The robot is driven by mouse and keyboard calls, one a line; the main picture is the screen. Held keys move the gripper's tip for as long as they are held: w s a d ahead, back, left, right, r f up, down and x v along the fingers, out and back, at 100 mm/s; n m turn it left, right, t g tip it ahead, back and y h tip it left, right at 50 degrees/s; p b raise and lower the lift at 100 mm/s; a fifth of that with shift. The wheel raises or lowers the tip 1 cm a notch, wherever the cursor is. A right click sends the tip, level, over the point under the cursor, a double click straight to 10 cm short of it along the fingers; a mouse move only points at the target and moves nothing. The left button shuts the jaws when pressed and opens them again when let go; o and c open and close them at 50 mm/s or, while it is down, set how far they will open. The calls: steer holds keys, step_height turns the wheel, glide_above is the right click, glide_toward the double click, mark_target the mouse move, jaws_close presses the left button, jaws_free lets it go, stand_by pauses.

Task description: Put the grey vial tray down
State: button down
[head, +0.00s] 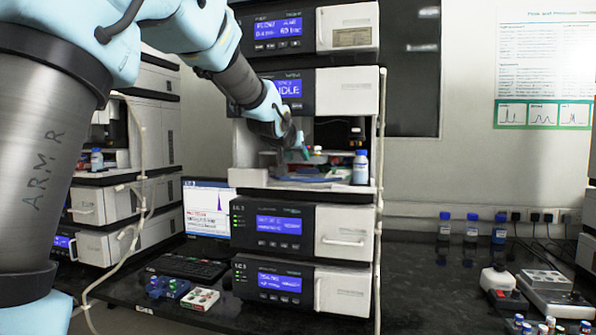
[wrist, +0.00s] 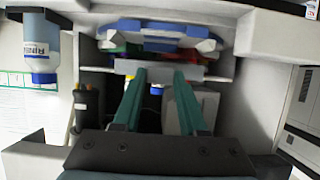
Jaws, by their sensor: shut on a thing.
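My gripper (head: 304,152) reaches into the open bay of the middle instrument stack. In the wrist view its two teal fingers (wrist: 160,76) are shut on the grey vial tray (wrist: 130,67), seen edge-on as a pale grey strip at the fingertips. In the head view the tray is small and partly hidden by the gripper, above the bay floor. A blue tray (head: 312,178) lies low in the bay. Blue parts also show beyond the grey tray in the wrist view (wrist: 160,42). I cannot tell whether the grey tray touches anything beneath it.
A blue-capped rinse bottle (head: 360,170) stands at the bay's right front edge; it also shows in the wrist view (wrist: 40,48). The bay's side wall (wrist: 262,85) is close by. A pale tube (head: 380,150) runs down the stack's right side.

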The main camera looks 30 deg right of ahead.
steer(key=shift+f, duration=2)
steer(key=shift+c, duration=2.2)
jaws_free()
steer(key=b+v, duration=1)
steer(key=v, duration=0.2)
